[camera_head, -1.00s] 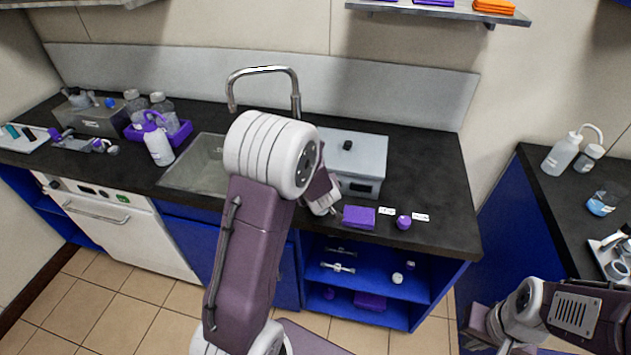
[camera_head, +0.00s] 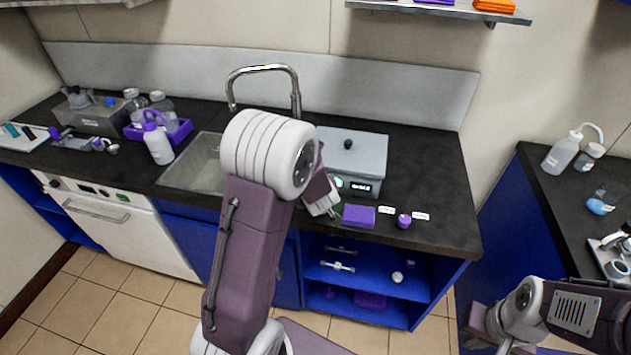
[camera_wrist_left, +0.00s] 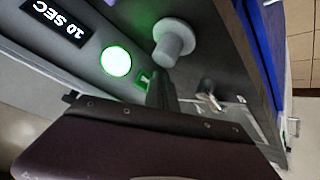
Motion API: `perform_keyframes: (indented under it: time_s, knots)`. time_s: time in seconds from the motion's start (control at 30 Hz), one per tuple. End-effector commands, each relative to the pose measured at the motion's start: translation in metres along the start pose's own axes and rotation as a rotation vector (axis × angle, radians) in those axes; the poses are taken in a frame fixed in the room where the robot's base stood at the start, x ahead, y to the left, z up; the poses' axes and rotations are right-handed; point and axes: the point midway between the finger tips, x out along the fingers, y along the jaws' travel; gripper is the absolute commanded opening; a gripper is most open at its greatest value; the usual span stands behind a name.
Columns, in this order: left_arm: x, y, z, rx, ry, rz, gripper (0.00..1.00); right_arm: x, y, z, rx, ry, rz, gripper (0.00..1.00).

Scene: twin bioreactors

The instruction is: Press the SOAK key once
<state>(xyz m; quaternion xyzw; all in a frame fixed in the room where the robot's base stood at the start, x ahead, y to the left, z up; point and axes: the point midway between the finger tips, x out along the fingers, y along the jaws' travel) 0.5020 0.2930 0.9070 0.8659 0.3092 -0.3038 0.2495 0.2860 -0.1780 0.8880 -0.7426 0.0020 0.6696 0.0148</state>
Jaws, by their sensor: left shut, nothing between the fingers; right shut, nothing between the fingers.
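The grey box unit (camera_head: 365,155) stands on the dark counter to the right of the sink. Its front has a lit display (camera_head: 361,187) and a green glowing round key (camera_head: 340,182). The left wrist view shows the display (camera_wrist_left: 58,20) reading "10 SEC", the lit green key (camera_wrist_left: 116,61) and a grey knob (camera_wrist_left: 173,42). No SOAK lettering is readable. My left gripper (camera_head: 334,214) is shut and empty in front of the unit; its dark fingers (camera_wrist_left: 161,92) show beside the green key, contact unclear. My right gripper (camera_head: 503,347) is shut, low at the right.
A purple block (camera_head: 358,216) and a small purple-capped item (camera_head: 404,221) with white labels lie at the counter's front edge. The tap (camera_head: 295,95) rises behind my left arm. The counter right of the unit is clear.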

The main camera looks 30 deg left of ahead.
Motion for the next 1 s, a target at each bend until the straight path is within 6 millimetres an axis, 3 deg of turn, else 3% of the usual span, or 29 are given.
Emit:
perform_keyframes:
  time_s: [0.37, 0.8, 1.0]
  knots:
    - [-0.004, -0.003, 0.004, 0.001, 0.0, 0.001, 0.0, 0.002, 0.0, 0.0, 0.0, 0.0, 0.0, 0.0]
    - [-0.033, -0.024, 0.025, 0.002, -0.002, 0.001, 0.0, 0.011, 0.0, 0.001, 0.0, 0.0, 0.0, 0.0]
    - [-0.037, -0.026, 0.027, 0.001, -0.001, 0.001, 0.0, 0.011, 0.0, 0.001, 0.0, 0.0, 0.0, 0.0]
